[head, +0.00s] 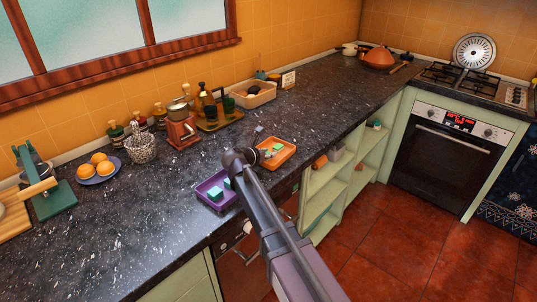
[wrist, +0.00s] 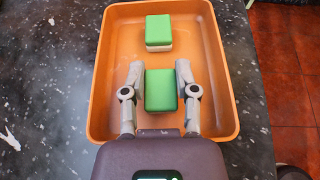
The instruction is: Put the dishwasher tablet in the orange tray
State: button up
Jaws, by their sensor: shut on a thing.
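The orange tray (head: 290,155) sits near the counter's front edge; it fills much of the wrist view (wrist: 217,105). My gripper (wrist: 160,76) is over the tray, its two fingers shut on a green dishwasher tablet (wrist: 160,92). I cannot tell whether this held tablet touches the tray floor. Another tablet, green on top and white below (wrist: 158,31), lies in the tray's far part, apart from the fingers. In the head view my gripper (head: 266,152) is at the tray's left side, and my arm hides part of it.
A purple tray (head: 207,201) with green tablets stands left of the orange tray. Behind are a coffee grinder (head: 181,130), a wire-patterned cup (head: 140,148) and a beige bin (head: 265,95).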

jog(key=shift+f, duration=0.25)
jog(key=o, duration=0.8)
jog(key=shift+r, duration=0.1)
jog(key=shift+r, duration=0.15)
jog(key=shift+s+a+r, duration=0.1)
jog(key=shift+s, duration=0.05)
jog(key=p+v, duration=0.4)
jog(key=v, duration=0.5)
jog(key=shift+s+a+r, duration=0.15)
jog(key=shift+s, duration=0.15)
jog(key=shift+p+v, duration=0.35)
jog(key=shift+v, duration=0.6)
jog(key=shift+a, duration=0.1)
